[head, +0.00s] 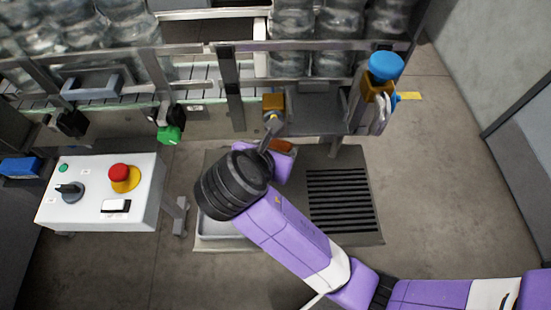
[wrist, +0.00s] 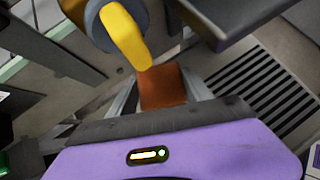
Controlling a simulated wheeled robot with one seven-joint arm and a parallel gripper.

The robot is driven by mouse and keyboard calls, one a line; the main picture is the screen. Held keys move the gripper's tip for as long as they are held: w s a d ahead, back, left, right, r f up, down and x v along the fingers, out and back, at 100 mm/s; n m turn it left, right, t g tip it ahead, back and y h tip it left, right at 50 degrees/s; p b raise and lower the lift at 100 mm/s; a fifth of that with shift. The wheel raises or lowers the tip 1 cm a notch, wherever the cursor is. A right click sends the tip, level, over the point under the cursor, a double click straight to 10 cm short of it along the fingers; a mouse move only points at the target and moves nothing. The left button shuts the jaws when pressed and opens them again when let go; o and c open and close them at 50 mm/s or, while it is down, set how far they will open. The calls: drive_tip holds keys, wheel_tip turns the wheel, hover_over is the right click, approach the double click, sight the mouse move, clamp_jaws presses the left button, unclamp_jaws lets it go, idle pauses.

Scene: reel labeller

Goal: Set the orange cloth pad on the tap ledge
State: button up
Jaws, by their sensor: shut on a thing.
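The orange cloth pad (wrist: 163,87) is between the fingers of my gripper (wrist: 162,92) in the wrist view. In the head view a small part of the pad (head: 283,146) shows beside my gripper (head: 278,150), most of which is hidden by the wrist. My gripper is shut on the pad. A tap with a yellow lever (wrist: 125,37) is just beyond the pad in the wrist view. A dark flat ledge (head: 312,122) is beside the tap in the head view, and its edge shows in the wrist view (wrist: 225,12). I cannot tell whether the pad touches anything else.
A floor-level tray with a black slatted grate (head: 340,200) lies below. A control box (head: 100,195) with a red button stands left. A green knob (head: 170,135) and a blue knob (head: 386,66) stick out from the machine. Large clear bottles (head: 340,30) stand behind the rail. Floor is clear at right.

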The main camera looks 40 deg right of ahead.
wheel_tip(320, 180, down, 4)
drive_tip(key=shift+f, duration=0.1)
drive_tip(key=shift+w+d+f, duration=0.1)
drive_tip(key=shift+w+f, duration=0.1)
drive_tip(key=shift+f, duration=0.15)
drive_tip(key=o, duration=1.5)
drive_tip(key=shift+f, duration=0.1)
